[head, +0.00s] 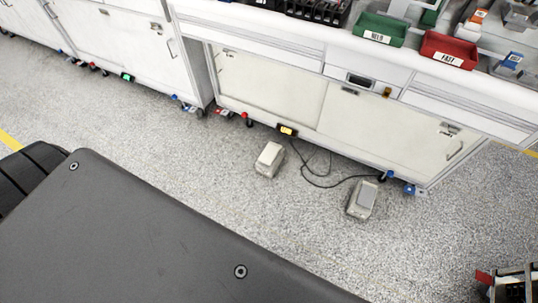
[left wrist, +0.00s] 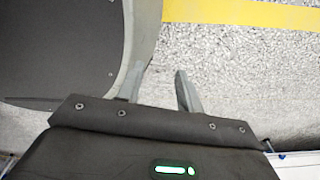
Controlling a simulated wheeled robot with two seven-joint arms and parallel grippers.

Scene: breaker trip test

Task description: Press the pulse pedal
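Two foot pedals stand on the speckled floor in front of the workbench in the head view. The left pedal (head: 269,160) is a pale beige box with a light top. The right pedal (head: 362,200) is pale with a grey top plate. I cannot read a label on either, so I cannot tell which is the pulse pedal. My left gripper (left wrist: 159,69) shows in the left wrist view with its two fingers apart and nothing between them, above bare floor. No pedal shows in that view. Neither gripper shows in the head view.
Black cables (head: 318,178) run from the pedals to the workbench (head: 265,85). A small yellow-black box (head: 287,130) sits at its lower edge. A green bin (head: 380,30) and a red bin (head: 448,50) are on top. The floor (head: 215,165) before the pedals is clear.

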